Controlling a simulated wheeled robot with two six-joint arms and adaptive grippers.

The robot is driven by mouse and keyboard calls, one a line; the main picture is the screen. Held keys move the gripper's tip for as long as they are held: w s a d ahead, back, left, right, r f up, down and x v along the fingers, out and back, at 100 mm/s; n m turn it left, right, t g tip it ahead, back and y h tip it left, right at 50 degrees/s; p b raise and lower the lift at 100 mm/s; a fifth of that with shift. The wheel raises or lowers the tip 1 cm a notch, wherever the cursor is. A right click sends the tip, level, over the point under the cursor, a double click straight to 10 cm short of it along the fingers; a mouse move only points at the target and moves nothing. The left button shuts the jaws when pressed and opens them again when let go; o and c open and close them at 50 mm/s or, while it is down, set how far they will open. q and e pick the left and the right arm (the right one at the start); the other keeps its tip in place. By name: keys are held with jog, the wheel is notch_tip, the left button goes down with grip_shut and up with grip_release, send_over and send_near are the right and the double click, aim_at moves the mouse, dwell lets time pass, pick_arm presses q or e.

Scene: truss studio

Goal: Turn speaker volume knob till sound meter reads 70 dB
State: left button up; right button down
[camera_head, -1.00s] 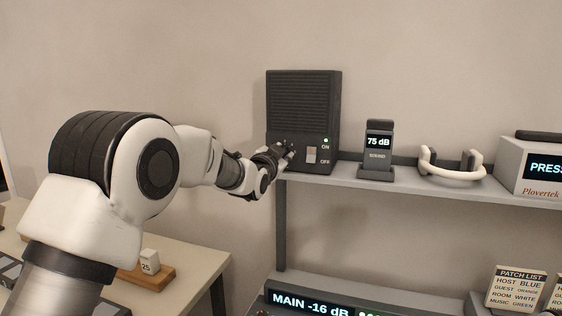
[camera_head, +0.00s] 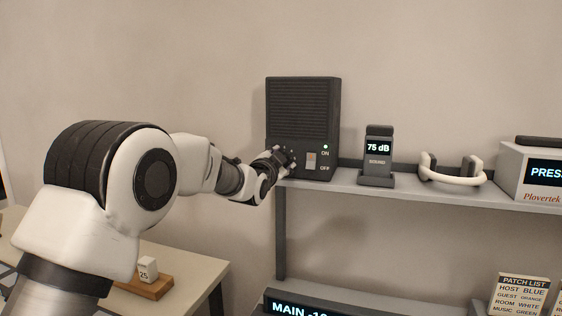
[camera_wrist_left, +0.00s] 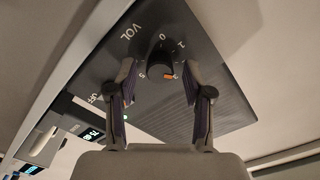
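The dark speaker (camera_head: 303,115) stands upright on the left end of the shelf, with a lit green lamp and an ON/OFF switch (camera_head: 311,160). Its black volume knob (camera_wrist_left: 160,66) shows in the left wrist view, beside the printed VOL and a number scale, with an orange mark at its edge. My left gripper (camera_wrist_left: 158,72) is at the speaker's lower left front. Its fingers are open on either side of the knob, with visible gaps to it. In the head view the gripper hides the knob. The sound meter (camera_head: 378,148) reads 75 dB. My right gripper is not in view.
The shelf (camera_head: 415,190) also bears a white headset (camera_head: 452,172) and a white box with a display (camera_head: 530,165). Below are a MAIN display (camera_head: 300,309) and a patch list card (camera_head: 522,292). A table with a 25 block (camera_head: 147,269) stands at lower left.

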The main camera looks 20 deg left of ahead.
pick_arm(q)
jog(key=s, duration=1.2)
jog(key=shift+a, duration=0.2)
